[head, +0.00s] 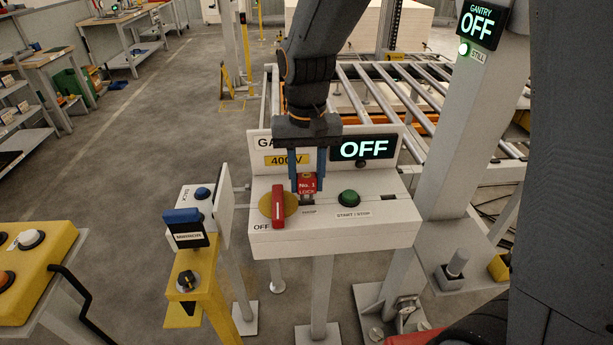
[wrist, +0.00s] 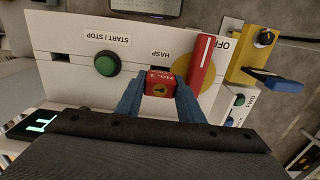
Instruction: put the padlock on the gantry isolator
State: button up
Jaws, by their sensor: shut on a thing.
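The red padlock (head: 307,183), marked No. 1 LOCK, is between the blue fingers of my gripper (head: 308,177) at the white gantry panel (head: 335,236). In the wrist view the padlock (wrist: 159,91) is gripped from both sides by my gripper (wrist: 160,97), near the HASP label (wrist: 160,54). The isolator's red handle (head: 278,207) stands upright in the picture on a yellow disc (head: 291,203), just left of the padlock. An OFF label is at its lower left. The hasp itself and the padlock's shackle are hidden, so I cannot tell whether they are engaged.
A green START/STOP button (head: 348,198) is right of the padlock. The panel display (head: 363,148) and the post display (head: 478,24) read OFF. A yellow post with a MIRROR tag (head: 189,236) stands left of the panel. A roller conveyor (head: 400,95) lies behind.

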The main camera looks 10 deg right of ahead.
aim_at(307, 190)
jog(key=shift+f+b, duration=0.65)
jog(key=shift+f, duration=1.1)
jog(key=o, duration=1.2)
jog(key=shift+r+b, duration=0.9)
jog(key=shift+r, duration=3.05)
